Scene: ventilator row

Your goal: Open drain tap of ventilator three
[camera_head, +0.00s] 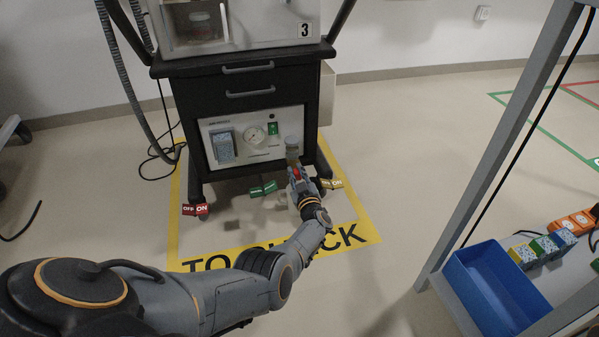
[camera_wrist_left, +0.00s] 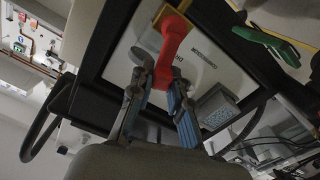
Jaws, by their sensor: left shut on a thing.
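Ventilator three is a black cart (camera_head: 253,104) with a "3" label (camera_head: 305,30) on its upper unit. Its white lower panel (camera_head: 236,152) carries a gauge (camera_head: 254,135) and a grey cylindrical part (camera_head: 292,144) at the right. The red drain tap (camera_head: 296,171) shows just below that cylinder, partly hidden by my left gripper (camera_head: 300,181). In the left wrist view the red tap (camera_wrist_left: 174,32) reaches down between the two fingertips of my left gripper (camera_wrist_left: 160,78), which is shut on its lower end. My right gripper is not in view.
Caster pedals with red (camera_head: 195,210) and green (camera_head: 263,188) tags sit around the cart's base. Yellow floor tape (camera_head: 365,228) edges its bay. A grey frame (camera_head: 493,150) and a blue bin (camera_head: 492,287) stand at the right. A cable (camera_head: 158,155) lies left of the cart.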

